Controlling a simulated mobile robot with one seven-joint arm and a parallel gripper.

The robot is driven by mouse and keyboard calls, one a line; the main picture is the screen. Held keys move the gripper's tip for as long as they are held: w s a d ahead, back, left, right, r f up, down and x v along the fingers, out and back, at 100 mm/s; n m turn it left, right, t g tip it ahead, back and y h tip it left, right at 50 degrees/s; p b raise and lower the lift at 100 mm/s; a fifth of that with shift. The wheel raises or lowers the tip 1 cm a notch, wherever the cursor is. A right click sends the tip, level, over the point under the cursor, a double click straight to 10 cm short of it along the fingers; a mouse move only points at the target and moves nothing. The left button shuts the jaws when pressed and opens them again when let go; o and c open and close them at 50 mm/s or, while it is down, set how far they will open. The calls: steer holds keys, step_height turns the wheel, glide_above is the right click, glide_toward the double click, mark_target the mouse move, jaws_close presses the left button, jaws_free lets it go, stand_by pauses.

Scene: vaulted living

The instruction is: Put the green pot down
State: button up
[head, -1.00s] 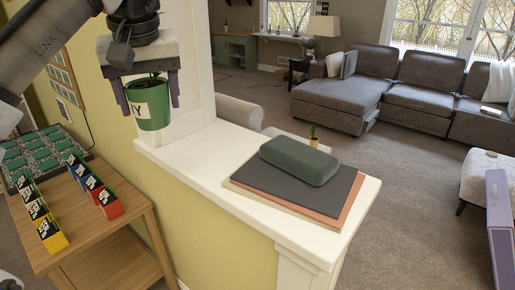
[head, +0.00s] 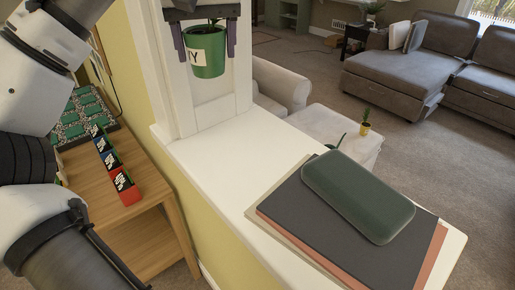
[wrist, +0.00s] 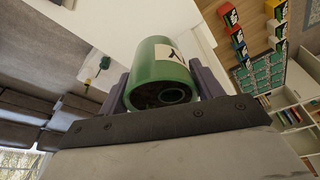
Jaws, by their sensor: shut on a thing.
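The green pot (head: 208,58) has a pale label with dark letters and holds a dark plant. My gripper (head: 205,40) is shut on the green pot, with a purple finger on each side. The pot hangs upright in the air above the back end of the white ledge (head: 215,155), in front of a white post. In the wrist view the pot (wrist: 160,72) sits between the purple fingers, and its far end is hidden.
A green case (head: 358,195) lies on stacked dark and orange books (head: 300,225) on the ledge's near end. Bare ledge lies between the books and the post. A wooden table (head: 140,220) with small coloured boxes (head: 118,175) stands lower left. A sofa (head: 410,60) is beyond.

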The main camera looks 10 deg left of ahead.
step_height(320, 180, down, 20)
steer(key=shift+s+r+p, duration=0.1)
steer(key=shift+r+p, duration=0.05)
steer(key=shift+p, duration=0.6)
steer(key=o, duration=1.2)
steer(key=shift+f, duration=0.2)
steer(key=shift+o, duration=0.2)
